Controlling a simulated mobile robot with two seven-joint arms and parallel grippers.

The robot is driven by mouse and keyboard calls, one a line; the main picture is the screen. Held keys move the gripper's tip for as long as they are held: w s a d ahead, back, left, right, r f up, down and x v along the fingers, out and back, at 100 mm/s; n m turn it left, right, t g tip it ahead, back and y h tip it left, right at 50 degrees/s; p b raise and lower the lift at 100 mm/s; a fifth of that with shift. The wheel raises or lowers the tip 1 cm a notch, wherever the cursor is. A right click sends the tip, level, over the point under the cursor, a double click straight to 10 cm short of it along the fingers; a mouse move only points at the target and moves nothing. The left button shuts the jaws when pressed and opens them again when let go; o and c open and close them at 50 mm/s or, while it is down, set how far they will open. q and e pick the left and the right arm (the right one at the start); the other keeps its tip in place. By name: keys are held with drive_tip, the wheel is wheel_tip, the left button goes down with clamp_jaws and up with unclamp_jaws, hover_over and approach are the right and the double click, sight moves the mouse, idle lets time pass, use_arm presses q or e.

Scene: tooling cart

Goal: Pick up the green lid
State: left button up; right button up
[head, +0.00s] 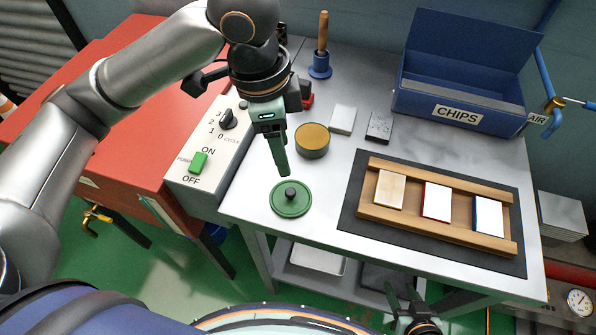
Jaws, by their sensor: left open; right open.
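The green lid (291,202) is round with a dark knob in its middle. It lies flat on the steel cart top (325,220), near the front left corner. My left gripper (284,172) points down just above and behind the lid, apart from it as far as I can tell. It is open and empty; its fingers overlap in this view. My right gripper (410,305) is at the bottom, in front of the cart's front edge, open and empty.
A round tin (312,141) with an amber top stands behind the lid. A control box (210,150) with a green switch is on the left. A wooden rack (448,230) with blocks lies on a dark mat (350,208). A blue CHIPS bin (463,95) stands at the back right.

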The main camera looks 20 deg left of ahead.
use_arm(q)
drive_tip(key=b, duration=0.1)
hover_over(290, 191)
drive_tip(key=f, duration=0.6)
drive_tip(key=shift+s+a+f, duration=0.15)
drive_tip(key=shift+s, duration=0.15)
drive_tip(key=shift+w+f+b, duration=0.15)
drive_tip(key=shift+f+b, duration=0.15)
drive_tip(key=shift+f, duration=1.25)
drive_tip(key=shift+w+f+b, duration=0.1)
drive_tip(key=shift+f+b, duration=0.2)
drive_tip(key=shift+f, duration=1.25)
use_arm(e)
drive_tip(key=shift+s+a+f, duration=0.1)
drive_tip(key=shift+s+f, duration=0.1)
drive_tip(key=shift+f, duration=1)
use_arm(q)
drive_tip(key=shift+r, duration=0.1)
clamp_jaws()
use_arm(e)
drive_tip(key=shift+r, duration=0.1)
